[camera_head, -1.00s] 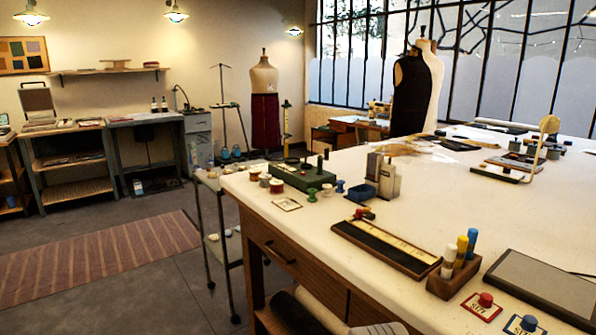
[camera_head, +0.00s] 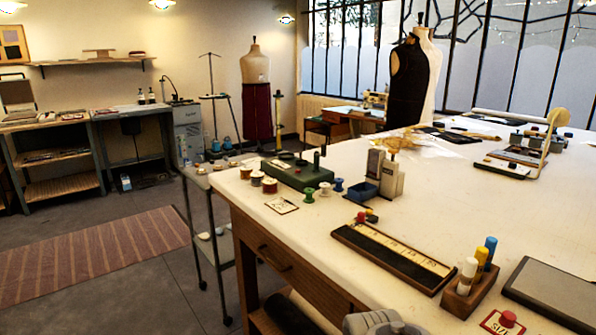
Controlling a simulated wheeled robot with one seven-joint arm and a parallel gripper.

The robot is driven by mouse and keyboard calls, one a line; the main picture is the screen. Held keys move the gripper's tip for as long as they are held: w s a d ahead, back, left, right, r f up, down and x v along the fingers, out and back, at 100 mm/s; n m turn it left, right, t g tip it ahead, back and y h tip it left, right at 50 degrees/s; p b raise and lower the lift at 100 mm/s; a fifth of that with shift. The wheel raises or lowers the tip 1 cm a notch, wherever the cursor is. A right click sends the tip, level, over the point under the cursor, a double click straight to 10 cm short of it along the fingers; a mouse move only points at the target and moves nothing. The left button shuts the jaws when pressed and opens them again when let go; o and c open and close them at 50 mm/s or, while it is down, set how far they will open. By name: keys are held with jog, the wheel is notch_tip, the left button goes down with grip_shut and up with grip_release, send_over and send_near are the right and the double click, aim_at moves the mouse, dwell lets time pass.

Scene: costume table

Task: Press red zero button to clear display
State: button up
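A red button (camera_head: 508,319) stands on a small red-bordered card (camera_head: 492,321) at the bottom right, at the front of the white table. The card's lettering is too small to read for sure, so I cannot tell whether it says zero. No lit display can be made out. A grey rounded part at the bottom centre seems to be my arm; my gripper's fingers do not show.
A wooden block with white, yellow and blue pegs (camera_head: 463,299) stands left of a flat grey slab (camera_head: 556,290), near the red button. A green box (camera_head: 298,173), spools (camera_head: 309,195) and a grey device (camera_head: 391,177) stand farther back. The table's middle right (camera_head: 480,205) is clear.

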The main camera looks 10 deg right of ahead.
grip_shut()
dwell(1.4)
